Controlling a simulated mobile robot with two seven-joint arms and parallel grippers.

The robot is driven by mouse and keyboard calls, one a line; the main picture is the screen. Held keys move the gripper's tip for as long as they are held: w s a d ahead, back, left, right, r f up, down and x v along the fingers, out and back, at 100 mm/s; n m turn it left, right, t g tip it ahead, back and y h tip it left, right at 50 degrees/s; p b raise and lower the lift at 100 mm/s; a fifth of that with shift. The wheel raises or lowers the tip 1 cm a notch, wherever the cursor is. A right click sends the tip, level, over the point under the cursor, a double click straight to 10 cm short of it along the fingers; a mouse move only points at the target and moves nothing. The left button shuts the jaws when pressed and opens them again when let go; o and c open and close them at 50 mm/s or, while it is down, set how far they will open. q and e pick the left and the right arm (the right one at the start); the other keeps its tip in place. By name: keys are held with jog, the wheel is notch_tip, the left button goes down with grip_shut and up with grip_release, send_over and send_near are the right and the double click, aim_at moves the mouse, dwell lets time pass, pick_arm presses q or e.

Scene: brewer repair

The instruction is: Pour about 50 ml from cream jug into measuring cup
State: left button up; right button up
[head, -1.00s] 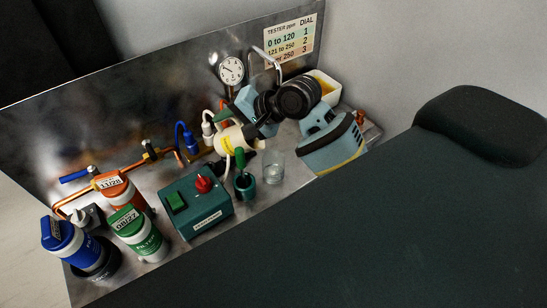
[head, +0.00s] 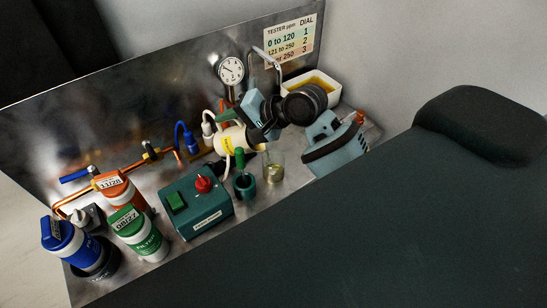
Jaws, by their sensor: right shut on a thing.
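The cream jug (head: 229,139), with a yellow label, is held off the bench behind the measuring cup and looks tilted. My right gripper (head: 258,133) is shut on it, reaching in from the right; its fingertips are partly hidden by my wrist. The clear measuring cup (head: 274,167) stands upright on the bench, below and to the right of the jug. A yellowish tint shows in the cup; its level is too small to read. The jug's lip and any stream are not clear. My left gripper is not in view.
A green box with a red knob (head: 203,184) and a green holder (head: 245,187) stand left of the cup. Filter cartridges (head: 139,235) fill the front left. A white tub (head: 325,83) and a gauge (head: 230,70) are behind. A steel panel (head: 120,110) backs the bench.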

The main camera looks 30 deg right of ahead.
jog(key=shift+s+d+t, duration=0.15)
jog(key=shift+t, duration=0.15)
dwell(1.4)
jog(key=shift+s+d+r+y, duration=0.1)
jog(key=shift+s+d+y, duration=0.05)
jog(key=shift+y, duration=0.25)
dwell(0.7)
jog(key=shift+w+a+r+g+h, duration=0.15)
jog(key=shift+w+a+g+h, duration=0.25)
jog(key=shift+w+g+h, duration=0.15)
jog(key=shift+w+a+f+g+h, duration=0.15)
jog(key=shift+a+f+g+h, duration=0.05)
jog(key=shift+g+h, duration=0.25)
jog(key=shift+w+a+f+g+h, duration=0.15)
jog(key=shift+f+g+h, duration=0.2)
jog(key=shift+f, duration=0.2)
jog(key=shift+w+a+g+h, duration=0.4)
jog(key=shift+w+g+h, duration=0.15)
jog(key=shift+g, duration=0.2)
jog(key=shift+a, duration=0.1)
jog(key=shift+w, duration=0.1)
